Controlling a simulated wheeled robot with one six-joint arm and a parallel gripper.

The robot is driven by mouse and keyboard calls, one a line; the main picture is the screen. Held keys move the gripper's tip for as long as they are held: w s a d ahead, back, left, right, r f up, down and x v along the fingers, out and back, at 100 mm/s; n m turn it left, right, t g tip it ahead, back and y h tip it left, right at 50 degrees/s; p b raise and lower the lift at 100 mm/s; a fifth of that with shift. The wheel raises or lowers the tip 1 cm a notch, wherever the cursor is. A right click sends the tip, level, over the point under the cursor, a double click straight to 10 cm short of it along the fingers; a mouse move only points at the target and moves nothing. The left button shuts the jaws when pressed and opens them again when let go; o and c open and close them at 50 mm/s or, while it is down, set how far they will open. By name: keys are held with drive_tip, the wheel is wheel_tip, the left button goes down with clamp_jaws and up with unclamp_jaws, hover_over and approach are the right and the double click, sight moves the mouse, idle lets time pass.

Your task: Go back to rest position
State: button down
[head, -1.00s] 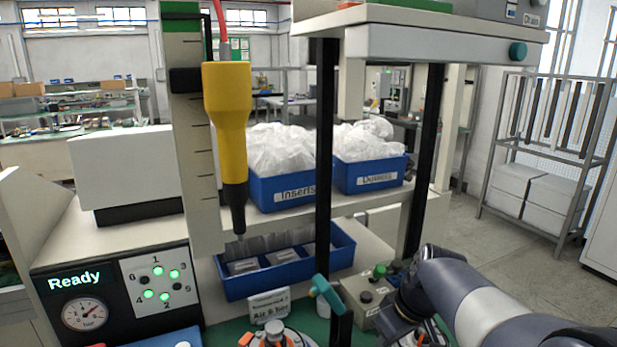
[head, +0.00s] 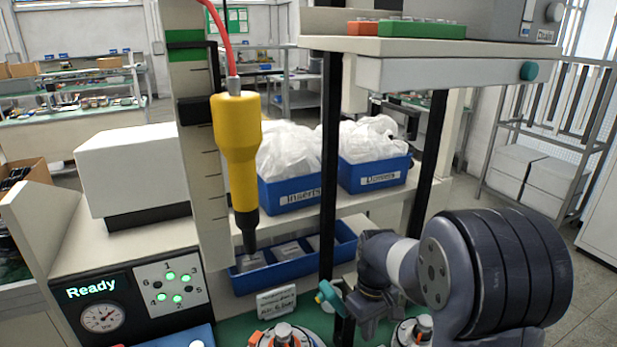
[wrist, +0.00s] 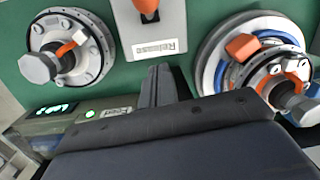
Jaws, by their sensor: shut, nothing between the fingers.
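My gripper (head: 366,322) shows in the head view at the lower middle right, at the end of my grey arm, close to the black post of the workstation. In the wrist view its dark fingers (wrist: 158,86) are together with nothing between them. They point towards a green work surface (wrist: 197,72) and sit between two round hub motor units. The left unit (wrist: 92,65) has a silver hub with an orange part. The right unit (wrist: 213,75) has blue and white rings and an orange part.
A yellow screwdriver (head: 237,150) hangs from a red hose. Blue bins (head: 290,198) of bagged parts stand on the shelf behind. A panel (head: 92,290) reads "Ready". A teal handle (head: 329,296) is beside my gripper. A "Release" plate (wrist: 170,44) lies above the fingers in the wrist view.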

wheel_tip(320, 180, up, 8)
drive_tip(key=shift+w+b, duration=0.2)
drive_tip(key=shift+b, duration=0.1)
drive_tip(key=shift+d+r, duration=0.1)
